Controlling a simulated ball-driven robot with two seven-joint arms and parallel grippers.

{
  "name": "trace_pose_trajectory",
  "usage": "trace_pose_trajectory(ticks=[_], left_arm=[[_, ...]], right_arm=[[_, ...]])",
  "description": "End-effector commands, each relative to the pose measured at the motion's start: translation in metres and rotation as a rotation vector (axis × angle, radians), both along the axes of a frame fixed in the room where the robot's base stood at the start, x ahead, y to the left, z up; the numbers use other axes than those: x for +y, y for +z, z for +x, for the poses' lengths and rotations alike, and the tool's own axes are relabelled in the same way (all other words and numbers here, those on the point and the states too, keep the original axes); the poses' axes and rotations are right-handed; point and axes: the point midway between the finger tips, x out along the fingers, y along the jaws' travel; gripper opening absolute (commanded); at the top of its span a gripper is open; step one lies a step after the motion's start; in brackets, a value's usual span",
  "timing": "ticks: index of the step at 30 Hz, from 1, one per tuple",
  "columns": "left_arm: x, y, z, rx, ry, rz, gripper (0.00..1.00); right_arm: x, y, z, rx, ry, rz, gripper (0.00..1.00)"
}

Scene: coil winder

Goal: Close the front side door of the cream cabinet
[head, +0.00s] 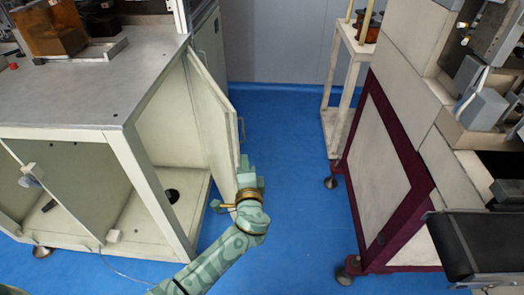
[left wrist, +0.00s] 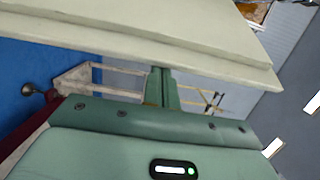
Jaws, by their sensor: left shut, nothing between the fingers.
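The cream cabinet (head: 119,140) stands at the left with a grey top. Its front side door (head: 211,115) is ajar, swung outward from the right side opening, with a small handle (head: 241,130) on its outer face. My left gripper (head: 246,168) is shut and empty beside the lower free edge of the door. In the left wrist view the closed fingers (left wrist: 162,84) lie close to the pale door panel (left wrist: 140,40); whether they touch it I cannot tell. My right gripper is not in view.
A machine with a maroon frame (head: 385,165) and a black belt (head: 480,245) stands at the right. A cream stand (head: 342,95) is at the back. The blue floor (head: 290,180) between cabinet and machine is clear. A thin cable (head: 115,268) trails by the cabinet.

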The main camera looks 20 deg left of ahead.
Motion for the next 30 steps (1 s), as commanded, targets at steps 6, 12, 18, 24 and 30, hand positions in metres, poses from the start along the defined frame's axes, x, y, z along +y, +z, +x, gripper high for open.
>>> trace_pose_trajectory(ticks=[6,12,18,24,30], left_arm=[[0.059,0.002,-0.054,0.003,-0.163,0.011,0.0],[0.109,-0.004,-0.088,0.005,-0.191,0.003,0.0],[0.146,-0.003,-0.107,0.003,-0.19,0.003,0.0],[0.163,-0.001,-0.114,0.001,-0.189,0.0,0.0],[0.166,0.0,-0.115,-0.001,-0.188,0.0,0.0]], right_arm=[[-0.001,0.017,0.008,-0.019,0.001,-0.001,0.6],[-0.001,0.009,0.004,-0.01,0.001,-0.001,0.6],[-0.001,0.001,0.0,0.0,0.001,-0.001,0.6],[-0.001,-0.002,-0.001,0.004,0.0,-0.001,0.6],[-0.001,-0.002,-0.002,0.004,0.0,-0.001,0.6]])
